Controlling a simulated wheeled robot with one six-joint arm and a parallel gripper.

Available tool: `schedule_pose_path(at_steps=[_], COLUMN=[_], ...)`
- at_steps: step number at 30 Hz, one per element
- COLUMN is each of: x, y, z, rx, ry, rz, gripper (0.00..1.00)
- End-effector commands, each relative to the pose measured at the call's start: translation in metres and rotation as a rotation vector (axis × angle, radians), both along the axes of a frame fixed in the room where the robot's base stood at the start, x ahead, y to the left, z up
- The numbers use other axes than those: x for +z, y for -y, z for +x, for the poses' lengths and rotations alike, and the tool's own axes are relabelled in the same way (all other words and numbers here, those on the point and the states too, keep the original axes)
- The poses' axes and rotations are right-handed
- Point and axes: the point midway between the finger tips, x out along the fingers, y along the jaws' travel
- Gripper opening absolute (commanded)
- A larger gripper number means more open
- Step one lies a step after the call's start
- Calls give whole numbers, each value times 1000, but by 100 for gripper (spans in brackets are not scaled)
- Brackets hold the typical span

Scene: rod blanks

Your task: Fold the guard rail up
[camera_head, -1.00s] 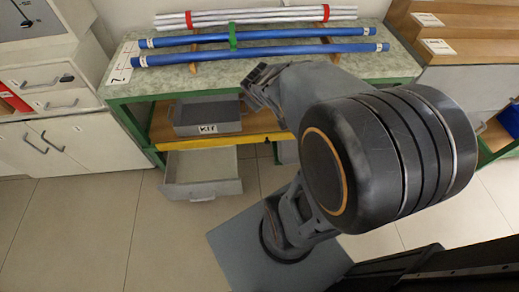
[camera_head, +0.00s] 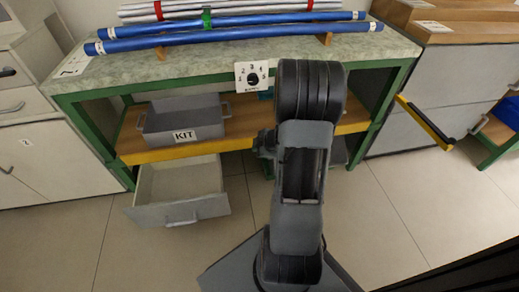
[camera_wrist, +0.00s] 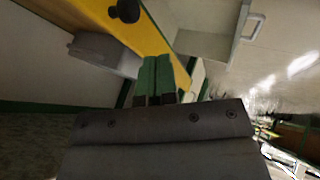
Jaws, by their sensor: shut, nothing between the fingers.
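The guard rail (camera_head: 200,149) is a yellow bar along the front edge of the shelf under the bench. It sits low, below the face of the grey KIT bin (camera_head: 182,134). In the wrist view the yellow rail (camera_wrist: 98,18) crosses the upper left, with a round black knob (camera_wrist: 125,10) on it. My gripper (camera_head: 262,145) is beside the rail's right part, partly hidden by my arm. Its green-tipped fingers (camera_wrist: 156,76) are together and empty, just below the yellow rail in the wrist view. I cannot tell whether they touch it.
An open grey drawer (camera_head: 180,190) juts out below the rail at left. A dial plate (camera_head: 251,75) hangs at the bench's front edge. Blue rods (camera_head: 230,35) lie on top. A yellow-black handle (camera_head: 425,122) sticks out at right.

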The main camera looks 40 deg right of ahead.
Motion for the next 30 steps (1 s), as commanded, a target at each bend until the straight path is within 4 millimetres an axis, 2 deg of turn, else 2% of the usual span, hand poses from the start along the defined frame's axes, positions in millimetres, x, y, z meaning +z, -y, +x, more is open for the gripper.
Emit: schedule_pose_path(at_steps=[1, 10, 12, 19, 30], x=[-16, -57, -49, -45, -44], y=[-2, -10, -4, 5, 8], z=[6, 40, 50, 69, 75], rx=[2, 2, 0, -2, -2], ry=[-1, -1, 2, 0, -1], rz=[0, -2, -3, -2, -1], gripper=[0, 0, 0, 0, 0])
